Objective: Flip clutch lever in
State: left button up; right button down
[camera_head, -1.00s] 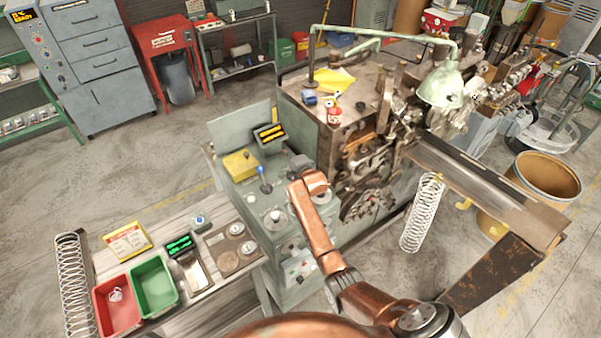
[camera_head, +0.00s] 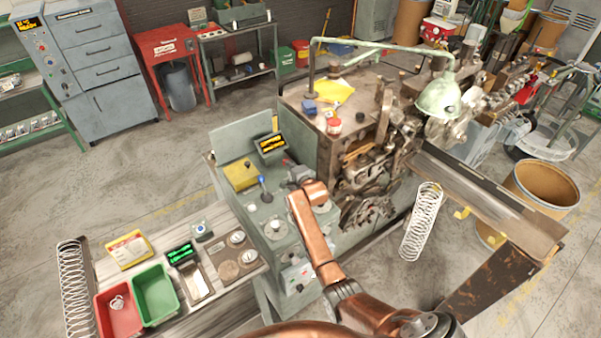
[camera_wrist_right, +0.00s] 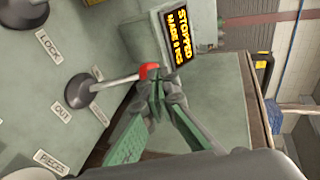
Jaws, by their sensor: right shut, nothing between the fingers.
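In the right wrist view, a lever with a red knob (camera_wrist_right: 148,71) and a pale shaft rises from a round black base on the grey-green panel. A label reading OUT (camera_wrist_right: 62,113) is beside the base; a label on the other side is too small to read. My right gripper (camera_wrist_right: 157,84) is shut and empty, its tips right at the red knob; I cannot tell whether they touch. My left gripper is not in view.
A blue-handled lever (camera_head: 263,184) stands left of the gripper. The display (camera_wrist_right: 180,40), reading STOPPED, is close beside the fingers. Another black lever base (camera_wrist_right: 22,14) is near the LOCK label. A bench with a red bin (camera_head: 119,309) and a green bin (camera_head: 155,288) is at front left.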

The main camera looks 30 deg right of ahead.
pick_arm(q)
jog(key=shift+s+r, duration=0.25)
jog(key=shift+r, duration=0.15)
pick_arm(e)
jog(key=r+v, duration=0.2)
jog(key=v, duration=1)
jog(key=shift+w+r, duration=0.2)
jog(key=shift+a, duration=0.1)
